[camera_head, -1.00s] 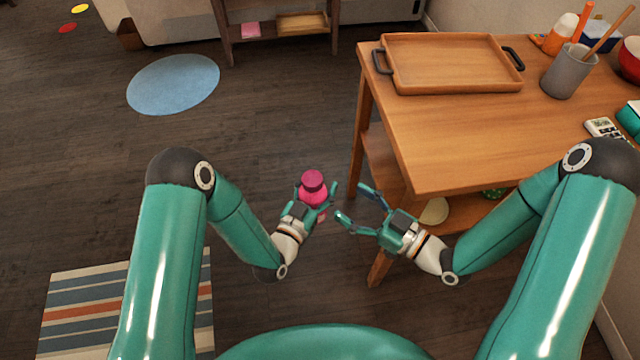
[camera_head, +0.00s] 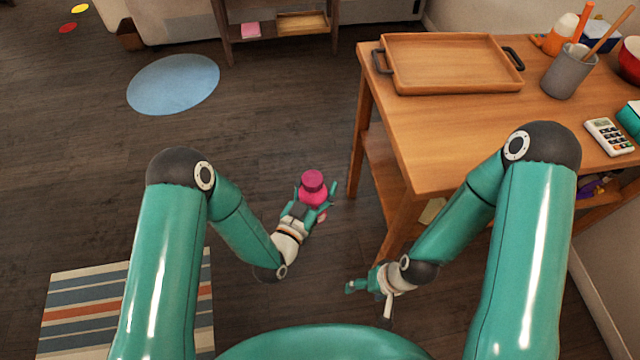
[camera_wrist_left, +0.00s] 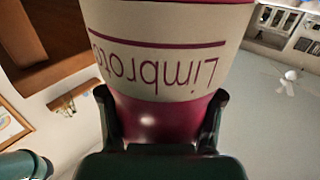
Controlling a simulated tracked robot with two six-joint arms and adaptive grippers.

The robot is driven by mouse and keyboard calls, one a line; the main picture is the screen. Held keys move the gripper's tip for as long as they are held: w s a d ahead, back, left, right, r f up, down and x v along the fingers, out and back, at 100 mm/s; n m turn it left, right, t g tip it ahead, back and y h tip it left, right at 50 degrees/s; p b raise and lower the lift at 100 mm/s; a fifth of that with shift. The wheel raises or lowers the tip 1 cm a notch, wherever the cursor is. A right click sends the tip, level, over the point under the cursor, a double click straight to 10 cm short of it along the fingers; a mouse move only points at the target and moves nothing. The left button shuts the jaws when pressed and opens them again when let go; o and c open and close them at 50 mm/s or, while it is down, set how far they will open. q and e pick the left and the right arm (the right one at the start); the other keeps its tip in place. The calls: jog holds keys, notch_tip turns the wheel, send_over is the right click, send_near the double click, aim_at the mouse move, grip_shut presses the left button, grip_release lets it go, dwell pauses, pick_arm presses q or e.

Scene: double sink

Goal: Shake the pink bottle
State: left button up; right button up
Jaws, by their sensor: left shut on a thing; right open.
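The pink bottle (camera_head: 313,187) has a dark pink cap and is held above the floor, left of the wooden table. My left gripper (camera_head: 316,196) is shut on it, with a finger on either side. In the left wrist view the bottle (camera_wrist_left: 160,115) fills the middle, its cream label reading "Limbroto" upside down, between the two fingers of my left gripper (camera_wrist_left: 160,125). My right gripper (camera_head: 362,285) is open and empty, low beside the table's near leg; its fingers are partly hidden by its own wrist.
The wooden table (camera_head: 440,140) stands at the right. On it are a tray (camera_head: 450,85) with black handles, a grey cup (camera_head: 567,75) with utensils, and a calculator (camera_head: 608,137).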

pick_arm(q)
jog(key=shift+r, duration=0.45)
jog(key=shift+r+p, duration=2)
jog(key=shift+r, duration=1.6)
pick_arm(e)
jog(key=shift+n, duration=0.3)
jog(key=shift+a+r, duration=0.25)
jog(key=shift+r, duration=0.8)
jog(key=shift+a+r, duration=0.2)
jog(key=shift+r, duration=0.85)
